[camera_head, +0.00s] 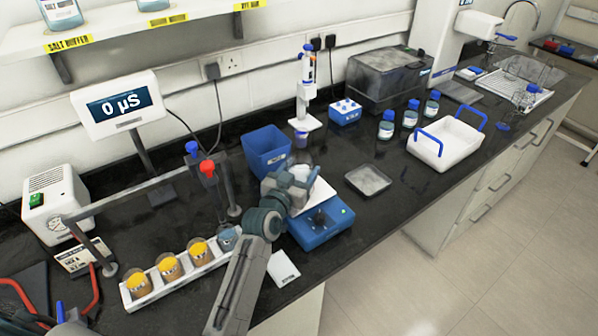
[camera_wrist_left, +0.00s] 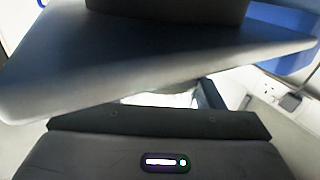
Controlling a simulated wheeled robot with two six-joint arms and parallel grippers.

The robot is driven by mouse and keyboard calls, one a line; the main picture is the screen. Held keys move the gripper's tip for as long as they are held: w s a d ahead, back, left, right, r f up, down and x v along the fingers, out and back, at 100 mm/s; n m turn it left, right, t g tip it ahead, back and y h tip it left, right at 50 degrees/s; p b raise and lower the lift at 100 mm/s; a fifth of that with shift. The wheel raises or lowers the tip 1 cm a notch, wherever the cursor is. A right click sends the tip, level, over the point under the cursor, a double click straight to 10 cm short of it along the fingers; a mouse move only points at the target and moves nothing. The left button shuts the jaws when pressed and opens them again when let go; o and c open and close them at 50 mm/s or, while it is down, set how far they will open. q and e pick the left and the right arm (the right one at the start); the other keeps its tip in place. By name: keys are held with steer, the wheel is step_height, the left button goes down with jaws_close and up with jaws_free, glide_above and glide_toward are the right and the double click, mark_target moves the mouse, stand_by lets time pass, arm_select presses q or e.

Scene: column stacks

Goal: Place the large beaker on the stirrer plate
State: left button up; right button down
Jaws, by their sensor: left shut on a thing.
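The blue stirrer plate (camera_head: 322,233) stands on the dark bench, with a white top and a small green light at its front right. My left gripper (camera_head: 291,186) is over the back left part of the plate and is shut on a clear, pale vessel, which looks like the large beaker (camera_head: 303,172). The gripper hides much of the beaker, and I cannot tell whether its base touches the plate. In the left wrist view, dark gripper parts fill most of the picture and the beaker is not clearly seen. My right gripper is not in view.
A blue open bin (camera_head: 266,150) stands close behind the gripper. A white rack (camera_head: 128,297) with several small beakers is at the left. A shallow grey tray (camera_head: 368,180) lies to the right of the plate. A white pipette stand (camera_head: 305,95) is behind.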

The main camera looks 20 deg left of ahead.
arm_select(q)
steer(key=o, duration=0.8)
steer(key=shift+s, duration=0.1)
steer(key=o, duration=0.3)
steer(key=shift+s+r, duration=0.1)
steer(key=shift+s, duration=0.1)
steer(key=shift+o, duration=0.2)
steer(key=shift+s+d, duration=0.1)
steer(key=shift+s+f, duration=0.2)
steer(key=shift+s, duration=0.15)
steer(key=s+a+b, duration=0.1)
steer(key=s+b, duration=0.2)
steer(key=s, duration=0.8)
steer(key=shift+a+r, duration=0.2)
steer(key=shift+a, duration=0.2)
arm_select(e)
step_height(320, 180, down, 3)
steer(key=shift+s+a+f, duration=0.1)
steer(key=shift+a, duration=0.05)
